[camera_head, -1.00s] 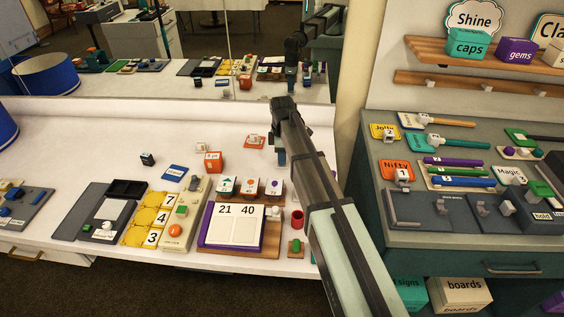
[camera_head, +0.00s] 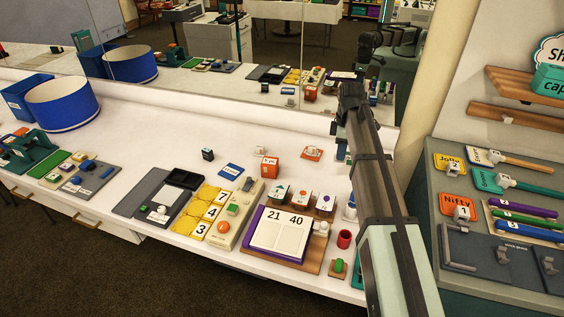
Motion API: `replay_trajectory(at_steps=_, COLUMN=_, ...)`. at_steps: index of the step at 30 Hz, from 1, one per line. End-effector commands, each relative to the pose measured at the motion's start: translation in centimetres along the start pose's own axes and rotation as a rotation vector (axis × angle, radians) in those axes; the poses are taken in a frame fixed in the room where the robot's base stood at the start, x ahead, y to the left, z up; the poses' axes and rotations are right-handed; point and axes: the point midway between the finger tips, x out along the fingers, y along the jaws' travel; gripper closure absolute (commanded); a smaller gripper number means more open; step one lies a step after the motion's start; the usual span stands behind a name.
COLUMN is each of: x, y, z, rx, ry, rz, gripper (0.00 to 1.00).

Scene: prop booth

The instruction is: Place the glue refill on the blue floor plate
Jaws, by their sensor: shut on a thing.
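The blue floor plate (camera_head: 231,171) lies flat on the white counter, left of the middle, with a pale label on it and nothing standing on it. My gripper (camera_head: 342,151) is at the far end of my arm, to the right of the plate and apart from it. Only a small bluish and pale part shows beside my dark wrist. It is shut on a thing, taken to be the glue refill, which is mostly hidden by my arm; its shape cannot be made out.
An orange plate (camera_head: 311,153) with a pale object lies left of my gripper. An orange box (camera_head: 269,168) and a dark cube (camera_head: 208,154) stand near the blue plate. A number board (camera_head: 280,231), yellow number tiles (camera_head: 211,212) and a red cup (camera_head: 344,239) are in front. A mirror stands behind.

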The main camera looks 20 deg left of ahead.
Motion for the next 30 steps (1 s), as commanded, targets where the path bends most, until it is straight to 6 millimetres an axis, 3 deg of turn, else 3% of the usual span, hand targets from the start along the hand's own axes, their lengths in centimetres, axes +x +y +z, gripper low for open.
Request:
replay_trajectory(at_steps=5, x=-0.1, y=-0.4, z=-1.6, rx=-0.021, ry=0.0, rz=0.0, gripper=1.0)
replay_trajectory(at_steps=8, x=-0.1, y=-1.1, z=-3.9, rx=-0.054, ry=0.0, rz=0.0, gripper=1.0)
replay_trajectory(at_steps=30, x=-0.4, y=-7.2, z=-30.4, rx=-0.383, ry=-0.004, rz=-0.007, gripper=1.0)
